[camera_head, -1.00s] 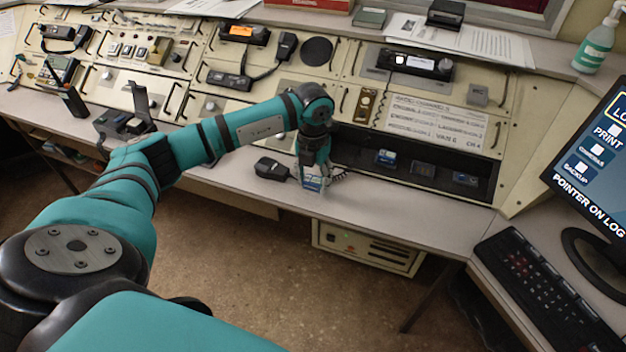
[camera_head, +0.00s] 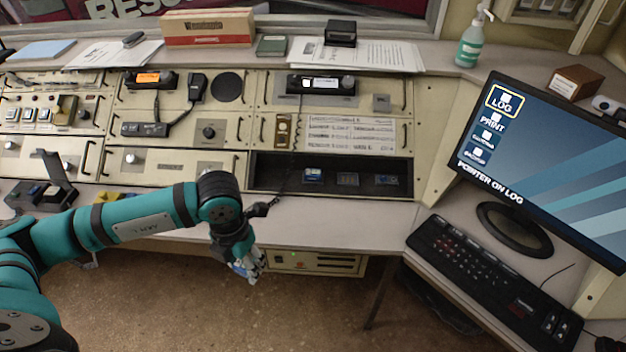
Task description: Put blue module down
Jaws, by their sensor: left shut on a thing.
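My left gripper (camera_head: 250,272) is shut on the blue module (camera_head: 239,268), a small blue and white piece mostly hidden by the fingers. They are in front of the desk's front edge, with the floor behind them in the picture. A dark recessed bay (camera_head: 275,178) in the console holds a blue module (camera_head: 313,176) at its left, a darker unit (camera_head: 348,180) in the middle and a bluish one (camera_head: 387,180) at its right. The bay is up and to the right of the gripper. My right gripper is not in view.
The desk strip (camera_head: 335,222) below the bay is clear. A coiled cord hangs from the radio (camera_head: 320,84) across the bay's left part to a black handset (camera_head: 262,208) beside my wrist. A keyboard (camera_head: 490,275) and monitor (camera_head: 545,160) stand at the right.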

